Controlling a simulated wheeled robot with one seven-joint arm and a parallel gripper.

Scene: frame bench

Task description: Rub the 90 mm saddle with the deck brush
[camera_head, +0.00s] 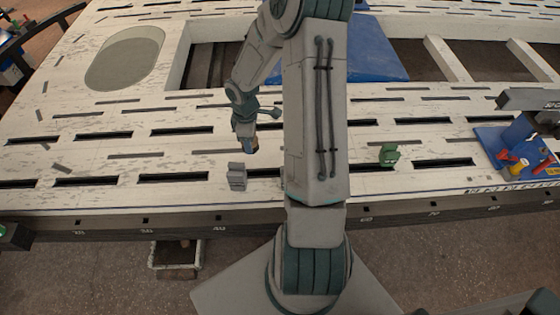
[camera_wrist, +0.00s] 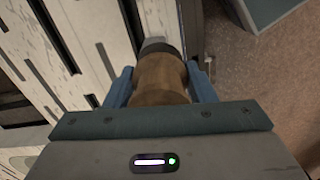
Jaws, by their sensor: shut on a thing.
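My gripper (camera_head: 246,143) is over the bench's slotted top, left of my arm's large link in the head view. In the wrist view my gripper (camera_wrist: 165,82) is shut on a brown wooden cylinder (camera_wrist: 160,78) with a dark band, taken to be the deck brush; its bristles are not clear. A small grey stepped block (camera_head: 237,176) stands near the front edge, just below and left of the gripper in the picture. A small green saddle-like piece (camera_head: 388,154) stands right of my arm. No size marking is readable, so I cannot tell which is the 90 mm saddle.
The pale slotted bench (camera_head: 70,160) has a numbered front edge. A blue tray (camera_head: 492,139) with coloured tools lies at the right. A blue panel (camera_head: 380,62) lies behind my arm. A white-rimmed crate (camera_head: 176,268) is on the floor below.

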